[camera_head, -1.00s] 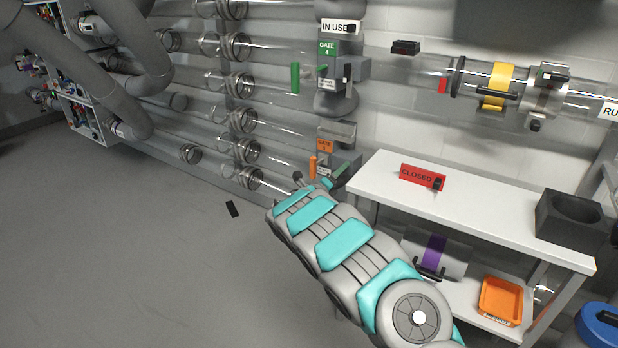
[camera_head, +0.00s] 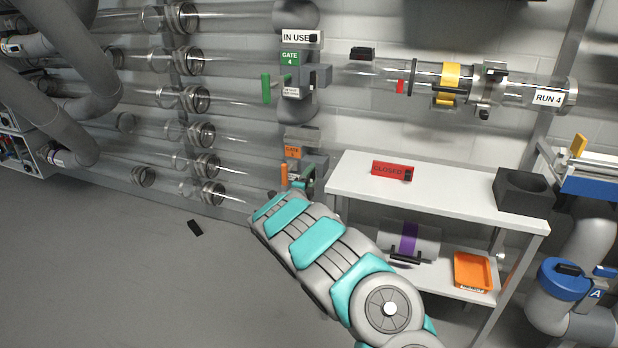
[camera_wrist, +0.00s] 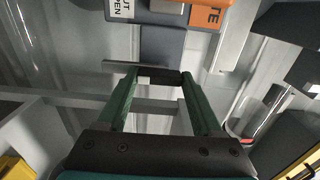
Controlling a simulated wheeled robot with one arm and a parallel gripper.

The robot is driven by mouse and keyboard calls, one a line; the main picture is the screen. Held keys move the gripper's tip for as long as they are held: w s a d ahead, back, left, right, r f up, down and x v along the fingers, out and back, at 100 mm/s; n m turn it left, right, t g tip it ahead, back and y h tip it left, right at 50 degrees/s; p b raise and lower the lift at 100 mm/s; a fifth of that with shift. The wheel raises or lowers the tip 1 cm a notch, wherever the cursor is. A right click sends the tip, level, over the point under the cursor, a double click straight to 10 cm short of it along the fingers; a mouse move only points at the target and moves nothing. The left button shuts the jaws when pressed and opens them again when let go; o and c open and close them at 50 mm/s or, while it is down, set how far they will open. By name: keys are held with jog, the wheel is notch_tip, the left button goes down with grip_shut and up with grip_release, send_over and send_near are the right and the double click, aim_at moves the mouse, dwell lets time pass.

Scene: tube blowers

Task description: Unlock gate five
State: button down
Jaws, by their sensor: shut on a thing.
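An orange gate sign (camera_head: 292,152) is on the gate unit below the green gate 4 sign; its number is too small to read. An orange lever (camera_head: 284,175) stands at its left. My gripper (camera_head: 305,178) is at this unit, partly hidden by my arm. In the wrist view, the green fingers of my gripper (camera_wrist: 160,82) are shut on a dark bar (camera_wrist: 168,76) at their tips, just below the unit's grey block (camera_wrist: 162,45).
Gate 4 (camera_head: 290,57), under an "IN USE" sign (camera_head: 299,37), is above. A white bench (camera_head: 445,195) with a red "CLOSED" sign (camera_head: 392,171) and a dark block (camera_head: 523,192) stands right of my gripper. A small black piece (camera_head: 195,228) lies on open floor.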

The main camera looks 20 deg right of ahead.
jog(key=shift+a, duration=0.1)
jog(key=shift+c, duration=0.2)
grip_release()
jog(key=v, duration=0.7)
jog(key=shift+s+a+b, duration=0.2)
jog(key=shift+s+b, duration=0.1)
jog(key=shift+b, duration=0.15)
